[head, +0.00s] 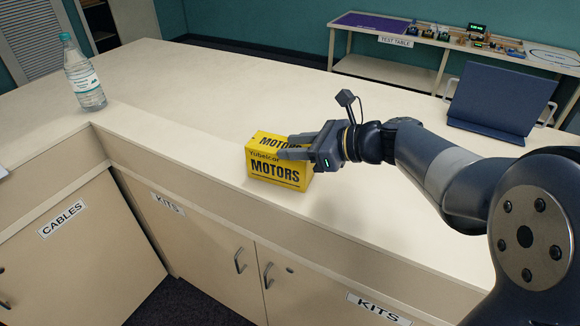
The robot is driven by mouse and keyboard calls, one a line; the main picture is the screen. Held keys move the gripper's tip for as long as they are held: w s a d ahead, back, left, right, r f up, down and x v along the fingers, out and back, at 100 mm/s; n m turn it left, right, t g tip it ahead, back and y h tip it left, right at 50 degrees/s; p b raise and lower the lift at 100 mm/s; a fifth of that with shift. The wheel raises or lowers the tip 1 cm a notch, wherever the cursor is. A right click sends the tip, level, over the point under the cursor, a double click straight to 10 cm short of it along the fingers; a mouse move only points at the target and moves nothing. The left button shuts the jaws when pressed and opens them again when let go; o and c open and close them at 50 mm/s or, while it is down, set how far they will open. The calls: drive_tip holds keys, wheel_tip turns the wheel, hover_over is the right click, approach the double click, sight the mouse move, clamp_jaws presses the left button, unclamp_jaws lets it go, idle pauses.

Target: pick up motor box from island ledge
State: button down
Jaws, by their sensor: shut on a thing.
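The motor box (275,170) is a yellow carton with "MOTORS" printed in black on its top and front. It is at the front edge of the cream island ledge (215,185), near the middle of the head view. My gripper (295,147) reaches in from the right and is shut on the box, with its fingers over the box's top right part. The fingers hide part of the top face. The box looks upright and at ledge level; I cannot tell whether its base touches the surface.
A water bottle (83,75) stands on the counter at the left. A dark blue tray-like object (500,98) with handles is at the right. The test table (400,42) holds small electronics behind. Cabinets labelled KITS and CABLES lie below the ledge. The counter behind the box is clear.

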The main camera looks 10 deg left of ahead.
drive_tip(key=shift+s+f, duration=0.2)
drive_tip(key=shift+f, duration=0.35)
drive_tip(key=shift+s+f, duration=0.15)
drive_tip(key=shift+f, duration=0.4)
drive_tip(key=r, duration=1)
drive_tip(key=shift+w+r+p, duration=0.15)
drive_tip(key=shift+w+p, duration=0.05)
drive_tip(key=shift+p, duration=0.15)
drive_tip(key=c, duration=2.2)
unclamp_jaws()
drive_tip(key=shift+c, duration=2.2)
unclamp_jaws()
